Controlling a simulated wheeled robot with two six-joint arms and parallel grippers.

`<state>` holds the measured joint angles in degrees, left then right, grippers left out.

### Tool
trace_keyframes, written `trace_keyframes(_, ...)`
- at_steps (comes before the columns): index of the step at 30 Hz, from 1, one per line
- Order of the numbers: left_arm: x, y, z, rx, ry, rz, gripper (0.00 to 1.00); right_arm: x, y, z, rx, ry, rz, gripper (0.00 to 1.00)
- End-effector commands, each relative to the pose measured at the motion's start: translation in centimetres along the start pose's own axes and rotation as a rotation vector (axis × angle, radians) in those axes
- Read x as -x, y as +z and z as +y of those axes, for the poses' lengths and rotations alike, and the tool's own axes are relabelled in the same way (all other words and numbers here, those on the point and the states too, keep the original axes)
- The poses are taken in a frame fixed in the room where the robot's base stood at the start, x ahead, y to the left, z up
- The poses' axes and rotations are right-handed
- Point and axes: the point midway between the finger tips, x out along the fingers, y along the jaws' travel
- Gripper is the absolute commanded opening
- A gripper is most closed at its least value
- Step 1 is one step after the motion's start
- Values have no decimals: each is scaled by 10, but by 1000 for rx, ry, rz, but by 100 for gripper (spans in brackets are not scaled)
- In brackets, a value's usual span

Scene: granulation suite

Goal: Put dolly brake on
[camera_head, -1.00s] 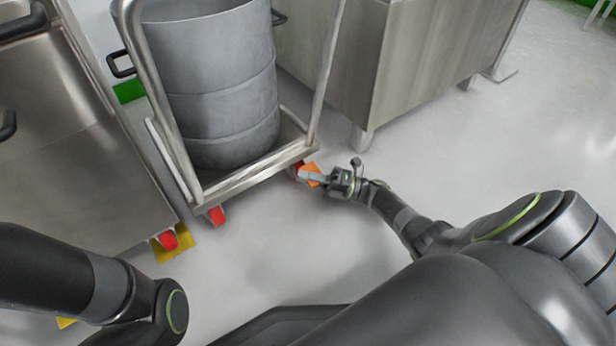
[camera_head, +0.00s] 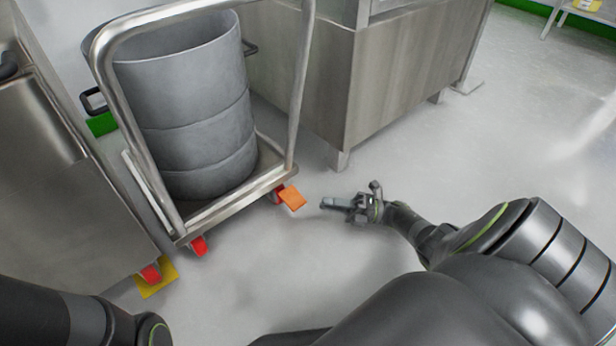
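The steel dolly (camera_head: 232,206) stands at the left centre and carries a grey drum (camera_head: 190,110). An orange brake pedal (camera_head: 292,198) sticks out beside the dolly's near right red caster (camera_head: 279,193) and looks tilted downward. My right gripper (camera_head: 324,204) is to the right of the pedal, apart from it with floor between them. Its fingers look close together, but I cannot tell whether they are shut. Another red caster (camera_head: 199,246) shows under the dolly's near left corner. My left gripper is outside the view; only the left arm shows at the lower left.
A steel cabinet (camera_head: 60,210) on a red caster with a yellow pedal (camera_head: 157,280) stands to the left. A large steel unit (camera_head: 340,80) stands behind on the right. The floor (camera_head: 500,150) at right is clear.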

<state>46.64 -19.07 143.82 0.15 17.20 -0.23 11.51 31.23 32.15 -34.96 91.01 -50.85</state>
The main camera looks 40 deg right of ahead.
Motion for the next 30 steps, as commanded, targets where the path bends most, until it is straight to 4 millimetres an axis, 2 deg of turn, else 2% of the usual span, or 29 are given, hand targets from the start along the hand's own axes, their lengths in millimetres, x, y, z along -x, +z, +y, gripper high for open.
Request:
trace_keyframes(3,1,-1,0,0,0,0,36,20,1,3,0,-3,0,18)
trace_keyframes(9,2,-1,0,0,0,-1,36,34,2,7,0,0,0,18)
trace_keyframes(26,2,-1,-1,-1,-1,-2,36,34,2,7,0,1,0,18)
trace_keyframes(30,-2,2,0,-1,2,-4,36,33,3,13,0,1,1,18)
